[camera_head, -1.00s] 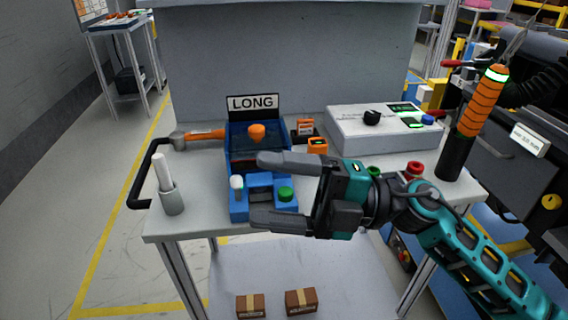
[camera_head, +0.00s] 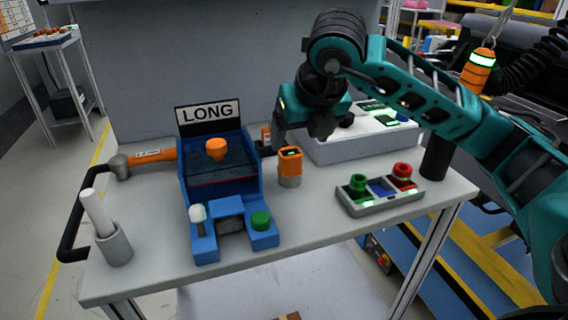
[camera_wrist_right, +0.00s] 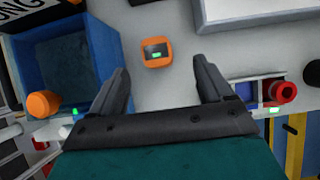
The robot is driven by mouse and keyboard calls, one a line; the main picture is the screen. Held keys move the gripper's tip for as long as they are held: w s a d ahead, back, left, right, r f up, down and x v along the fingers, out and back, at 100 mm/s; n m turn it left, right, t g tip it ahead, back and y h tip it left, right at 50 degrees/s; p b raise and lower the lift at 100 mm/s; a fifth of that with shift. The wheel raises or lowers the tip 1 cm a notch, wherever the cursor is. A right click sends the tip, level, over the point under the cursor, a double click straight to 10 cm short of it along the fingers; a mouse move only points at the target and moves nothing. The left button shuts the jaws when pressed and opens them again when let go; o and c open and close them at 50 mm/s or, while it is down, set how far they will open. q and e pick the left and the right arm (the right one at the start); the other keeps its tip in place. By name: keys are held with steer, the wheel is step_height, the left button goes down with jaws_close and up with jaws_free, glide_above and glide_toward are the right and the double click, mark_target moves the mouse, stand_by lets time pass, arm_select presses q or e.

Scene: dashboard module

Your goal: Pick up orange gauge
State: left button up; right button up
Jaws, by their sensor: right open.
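The orange gauge (camera_head: 289,162) stands upright on the grey table, just right of the blue module, with a dark, green-lit display on top and a grey lower part. In the right wrist view the gauge (camera_wrist_right: 157,52) lies between and beyond the fingertips, seen from above. My right gripper (camera_head: 281,138) is open and empty, above and behind the gauge in the head view; one finger shows there, and the other is hard to make out. Both fingers of the right gripper (camera_wrist_right: 161,72) show apart in the wrist view. My left gripper is not in view.
The blue module (camera_head: 222,178) with a LONG sign stands left of the gauge. A white box (camera_head: 345,150) is behind right, partly hidden by my arm. A button panel (camera_head: 381,195) lies to the right.

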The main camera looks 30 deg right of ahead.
mark_target(291, 152)
steer(key=x, duration=0.4)
steer(key=shift+w+f, duration=0.15)
steer(key=shift+f, duration=0.1)
steer(key=b+x, duration=0.1)
steer(key=x, duration=0.4)
steer(key=shift+a+f, duration=0.1)
steer(key=shift+a, duration=0.1)
steer(key=c, duration=1.2)
steer(key=shift+o, duration=0.2)
